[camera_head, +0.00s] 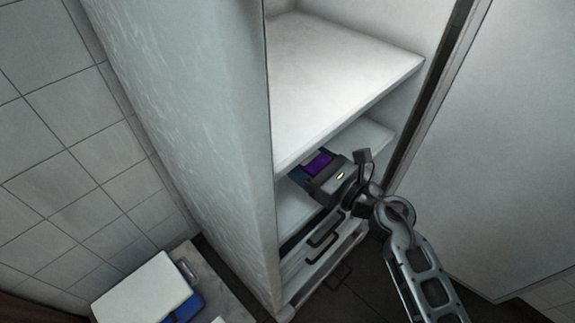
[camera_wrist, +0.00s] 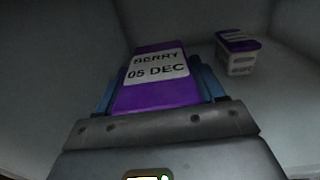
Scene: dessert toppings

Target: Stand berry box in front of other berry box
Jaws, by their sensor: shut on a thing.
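My gripper (camera_wrist: 160,94) is shut on a purple berry box (camera_wrist: 155,98) with a white label reading "BERRY 05 DEC", its blue fingers on both sides of the box. In the head view the held purple box (camera_head: 318,163) shows at the end of my gripper (camera_head: 312,170), inside the cabinet between two shelves. Another box (camera_wrist: 237,54), white with a purple lid and a label too small to read, stands at the back right in the wrist view. It is apart from the held box and farther in. It is hidden in the head view.
The upper white shelf (camera_head: 340,65) lies above my gripper and is empty where visible. The lower shelf (camera_head: 296,204) is partly hidden by my arm. Cabinet walls are close on the left, and an open door (camera_head: 490,150) stands at the right. A counter with a white and blue container (camera_head: 145,292) is at the lower left.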

